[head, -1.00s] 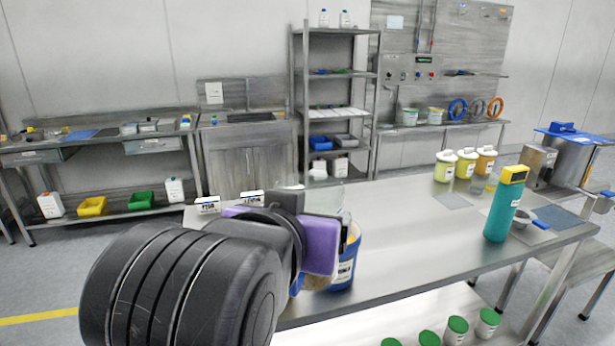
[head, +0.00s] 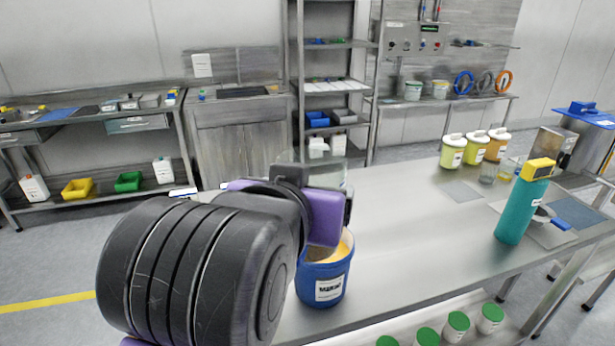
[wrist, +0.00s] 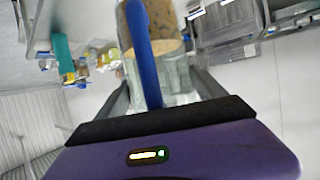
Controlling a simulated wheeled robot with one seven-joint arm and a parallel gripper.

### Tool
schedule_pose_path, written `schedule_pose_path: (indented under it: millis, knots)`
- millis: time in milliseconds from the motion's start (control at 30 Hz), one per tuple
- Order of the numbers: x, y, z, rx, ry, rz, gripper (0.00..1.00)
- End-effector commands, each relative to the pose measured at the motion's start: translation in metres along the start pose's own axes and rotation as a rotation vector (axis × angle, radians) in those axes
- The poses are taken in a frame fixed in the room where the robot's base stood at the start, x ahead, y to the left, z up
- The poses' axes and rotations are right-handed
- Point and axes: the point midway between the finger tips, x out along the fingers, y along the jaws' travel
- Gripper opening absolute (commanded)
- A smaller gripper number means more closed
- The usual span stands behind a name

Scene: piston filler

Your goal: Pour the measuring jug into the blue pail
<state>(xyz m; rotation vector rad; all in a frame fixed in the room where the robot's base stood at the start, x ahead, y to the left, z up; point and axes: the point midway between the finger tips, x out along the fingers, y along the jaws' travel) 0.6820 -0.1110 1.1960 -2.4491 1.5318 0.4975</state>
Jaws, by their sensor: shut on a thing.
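My gripper (wrist: 163,92) is shut on the blue handle (wrist: 143,50) of the clear measuring jug (wrist: 175,72). Tan-amber material shows in the jug in the wrist view. In the head view my purple wrist hides most of the jug; a faint clear part of it (head: 312,166) shows just above. The blue pail (head: 322,286) stands upright near the table's front edge, below and slightly right of my wrist. Its white label faces me and yellow-orange shows inside its rim. My wrist hides the rim's left part. I cannot tell whether anything is flowing.
The steel table (head: 410,235) is clear right of the pail. A teal bottle (head: 523,208) with a yellow cap stands farther right. Yellow and orange tubs (head: 453,152) and clear glass vessels (head: 488,172) stand at the back. Green-lidded jars (head: 457,327) sit on the lower shelf.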

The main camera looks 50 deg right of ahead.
Motion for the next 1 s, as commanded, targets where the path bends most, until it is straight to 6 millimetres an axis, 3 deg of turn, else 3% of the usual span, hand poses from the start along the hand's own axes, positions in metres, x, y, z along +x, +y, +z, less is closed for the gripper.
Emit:
schedule_pose_path:
  millis: [1000]
  knots:
    - [0.025,0.0,0.029,0.002,-0.334,0.0,0.09]
